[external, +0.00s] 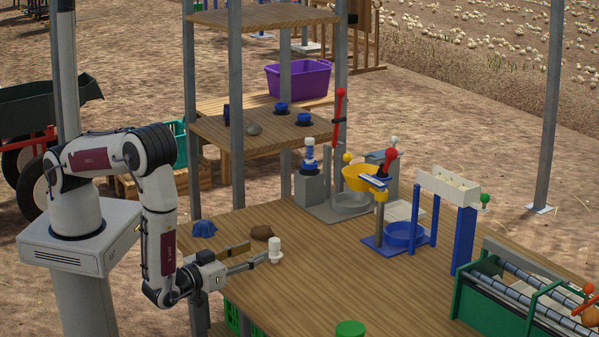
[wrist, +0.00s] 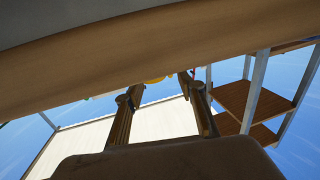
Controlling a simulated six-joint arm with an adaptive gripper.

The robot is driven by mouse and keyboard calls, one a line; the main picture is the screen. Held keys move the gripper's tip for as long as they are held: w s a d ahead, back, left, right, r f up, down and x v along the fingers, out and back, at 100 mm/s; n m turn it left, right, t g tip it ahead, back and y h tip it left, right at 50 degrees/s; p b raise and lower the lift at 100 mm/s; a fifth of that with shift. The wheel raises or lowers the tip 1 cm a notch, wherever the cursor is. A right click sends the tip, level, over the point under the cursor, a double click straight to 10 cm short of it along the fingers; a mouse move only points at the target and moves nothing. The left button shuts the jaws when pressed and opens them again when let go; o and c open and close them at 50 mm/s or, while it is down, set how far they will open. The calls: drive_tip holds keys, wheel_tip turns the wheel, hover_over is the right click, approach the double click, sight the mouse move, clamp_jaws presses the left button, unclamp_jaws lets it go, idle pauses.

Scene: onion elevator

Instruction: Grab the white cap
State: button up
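I cannot make out the white cap there.
A brown lump (external: 262,232) and a blue crumpled object (external: 203,229) lie near the gripper. A green round lid (external: 350,328) is at the front. Blue stands with a yellow bowl (external: 362,179) rise behind. The table's middle (external: 350,270) is clear. A large brown surface (wrist: 160,55) crosses the wrist view.

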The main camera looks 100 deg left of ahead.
sight(271, 247)
idle(0.3)
drive_tip(key=shift+w+d+x, duration=0.1)
drive_tip(key=shift+w+x, duration=0.05)
drive_tip(key=shift+x, duration=1.15)
drive_tip(key=shift+w+d+x, duration=0.1)
drive_tip(key=shift+w+x, duration=0.05)
drive_tip(key=shift+x, duration=1.15)
drive_tip(key=c, duration=1)
